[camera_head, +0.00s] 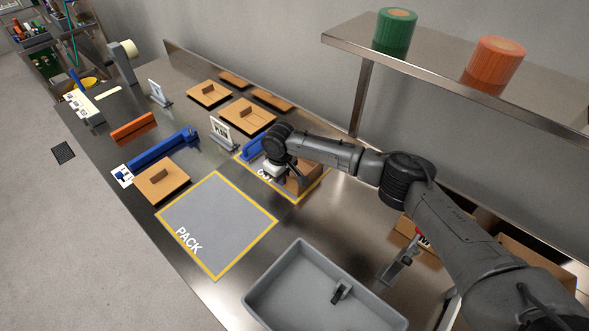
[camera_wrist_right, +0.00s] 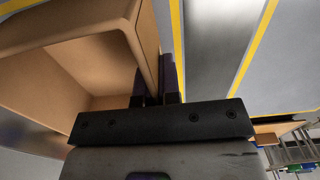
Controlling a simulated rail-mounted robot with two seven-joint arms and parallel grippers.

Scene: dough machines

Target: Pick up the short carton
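An open brown carton (camera_head: 304,180) stands on the outlined mat beside the pack mat; I take it as the short carton. My right gripper (camera_head: 274,172) reaches it from above at its left side in the head view. In the right wrist view the open carton (camera_wrist_right: 60,75) fills the upper left. There my right gripper (camera_wrist_right: 157,90) has its two dark fingers close together, one on each side of a carton wall, and looks shut on it. The arm and gripper hide part of the carton in the head view. My left gripper is not in view.
The grey pack mat (camera_head: 217,222) is bare. A grey bin (camera_head: 285,297) stands in front. Flat brown cartons (camera_head: 247,116) and a sign (camera_head: 222,133) stand behind. A steel shelf (camera_head: 450,75) with green (camera_head: 395,34) and orange (camera_head: 494,66) rolls overhangs the back right.

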